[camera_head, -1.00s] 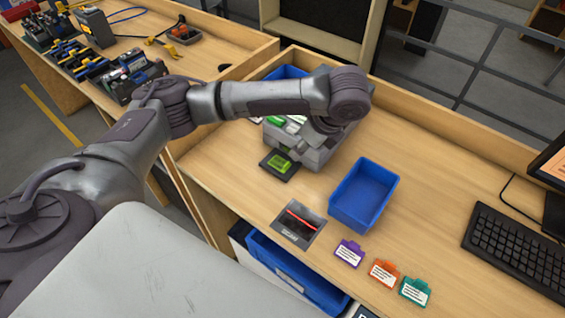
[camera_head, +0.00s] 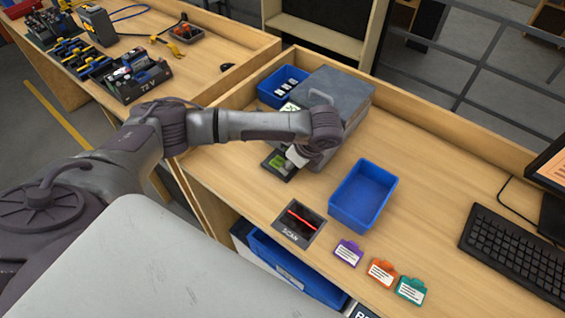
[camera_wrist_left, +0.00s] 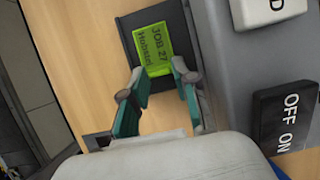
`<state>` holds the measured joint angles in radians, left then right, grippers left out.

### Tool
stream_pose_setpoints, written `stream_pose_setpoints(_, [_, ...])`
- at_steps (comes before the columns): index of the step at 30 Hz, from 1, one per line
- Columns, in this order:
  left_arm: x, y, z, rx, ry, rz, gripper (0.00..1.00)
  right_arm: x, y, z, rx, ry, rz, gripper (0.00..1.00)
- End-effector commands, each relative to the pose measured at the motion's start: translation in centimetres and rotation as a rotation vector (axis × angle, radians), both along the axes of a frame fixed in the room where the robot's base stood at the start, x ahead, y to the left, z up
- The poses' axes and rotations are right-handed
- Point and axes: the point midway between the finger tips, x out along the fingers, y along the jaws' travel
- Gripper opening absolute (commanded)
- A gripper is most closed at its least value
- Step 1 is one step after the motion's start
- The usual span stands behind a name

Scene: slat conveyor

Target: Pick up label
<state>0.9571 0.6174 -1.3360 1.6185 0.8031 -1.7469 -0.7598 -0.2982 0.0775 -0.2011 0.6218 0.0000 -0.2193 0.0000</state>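The green label (camera_wrist_left: 153,42), with "JOB 27" and a second, unclear line printed on it, lies on a dark tray (camera_wrist_left: 128,28) on the front of a grey machine. In the head view the label (camera_head: 281,166) shows on the tray, with my gripper beside it. My left gripper (camera_wrist_left: 160,73) is open, its two teal-padded fingers apart. In the wrist view the fingertips overlap the label's near edge; I cannot tell whether they touch it. In the head view the left gripper (camera_head: 297,157) is partly hidden by its own wrist. My right gripper is not in view.
The grey machine (camera_head: 340,88) stands close behind the gripper; its OFF/ON switch (camera_wrist_left: 286,115) shows in the wrist view. A blue bin (camera_head: 363,195), a SCAN pad (camera_head: 299,222) and purple, orange and teal clip tags lie to the right. A keyboard (camera_head: 515,245) is further right.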

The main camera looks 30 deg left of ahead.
Motion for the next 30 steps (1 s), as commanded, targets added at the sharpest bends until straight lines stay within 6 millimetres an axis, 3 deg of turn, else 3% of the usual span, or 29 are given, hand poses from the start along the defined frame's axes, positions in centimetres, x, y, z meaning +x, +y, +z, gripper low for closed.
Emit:
stream_pose_setpoints(1, [0.0, 0.0, 0.0, 0.000, 0.000, 0.000, 0.29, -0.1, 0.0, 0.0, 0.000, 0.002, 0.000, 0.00])
stream_pose_setpoints(4, [0.0, 0.0, 0.0, 0.000, 0.000, 0.000, 0.14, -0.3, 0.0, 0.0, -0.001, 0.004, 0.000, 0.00])
stream_pose_setpoints(18, [0.0, 0.0, 0.5, 0.000, -0.001, 0.001, 0.13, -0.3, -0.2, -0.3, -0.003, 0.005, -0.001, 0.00])
stream_pose_setpoints(26, [0.1, 0.0, 3.8, -0.001, -0.005, 0.000, 0.13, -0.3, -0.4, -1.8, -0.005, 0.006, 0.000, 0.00])
stream_pose_setpoints(30, [0.2, -3.1, 5.5, -0.004, -0.004, -0.006, 0.13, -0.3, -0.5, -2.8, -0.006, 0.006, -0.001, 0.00])
